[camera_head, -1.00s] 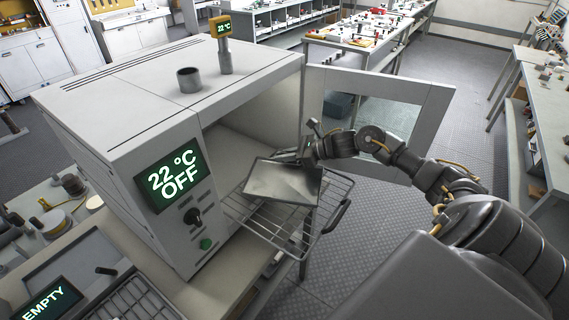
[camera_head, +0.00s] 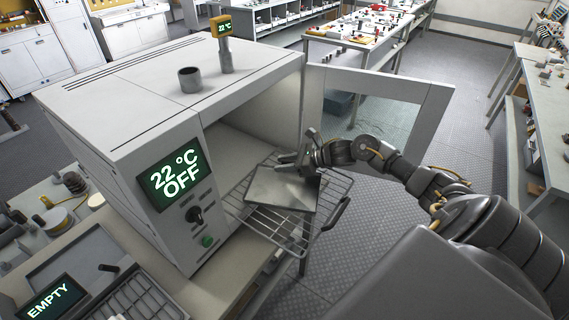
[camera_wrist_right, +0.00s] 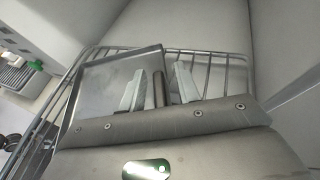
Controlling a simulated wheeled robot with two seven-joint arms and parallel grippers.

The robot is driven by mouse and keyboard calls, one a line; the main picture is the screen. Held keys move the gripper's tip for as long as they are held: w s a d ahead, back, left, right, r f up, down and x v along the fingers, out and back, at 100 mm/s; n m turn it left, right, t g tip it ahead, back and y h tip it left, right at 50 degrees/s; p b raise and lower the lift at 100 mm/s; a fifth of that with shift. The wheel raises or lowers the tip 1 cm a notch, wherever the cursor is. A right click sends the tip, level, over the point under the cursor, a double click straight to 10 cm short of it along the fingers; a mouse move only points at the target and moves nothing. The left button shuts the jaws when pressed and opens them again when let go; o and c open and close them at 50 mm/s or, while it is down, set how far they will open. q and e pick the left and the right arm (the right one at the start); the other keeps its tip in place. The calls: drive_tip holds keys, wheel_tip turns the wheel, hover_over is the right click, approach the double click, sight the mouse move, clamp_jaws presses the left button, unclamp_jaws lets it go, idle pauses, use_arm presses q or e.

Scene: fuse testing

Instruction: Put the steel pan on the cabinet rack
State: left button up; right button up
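The flat grey steel pan (camera_head: 281,189) lies on the wire rack (camera_head: 336,188), which sticks out of the cabinet (camera_head: 115,105). The pan also shows in the right wrist view (camera_wrist_right: 94,92), over the rack bars (camera_wrist_right: 225,75). Small gaps show on both sides of the handle. My left gripper is out of view.
The cabinet door (camera_head: 425,135) stands open behind my right arm. A small cup (camera_head: 190,78) and a post with a display (camera_head: 224,50) stand on the cabinet top. A control panel (camera_head: 172,180) reads 22 °C OFF. A bench with loose parts (camera_head: 60,215) is at left.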

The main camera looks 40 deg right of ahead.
drive_tip(key=shift+r, duration=0.15)
drive_tip(key=shift+s+d, duration=0.1)
drive_tip(key=shift+d, duration=0.1)
drive_tip(key=b+v, duration=0.4)
drive_tip(key=v, duration=0.5)
drive_tip(key=shift+s, duration=0.15)
drive_tip(key=shift+v, duration=1.2)
drive_tip(key=shift+r, duration=0.15)
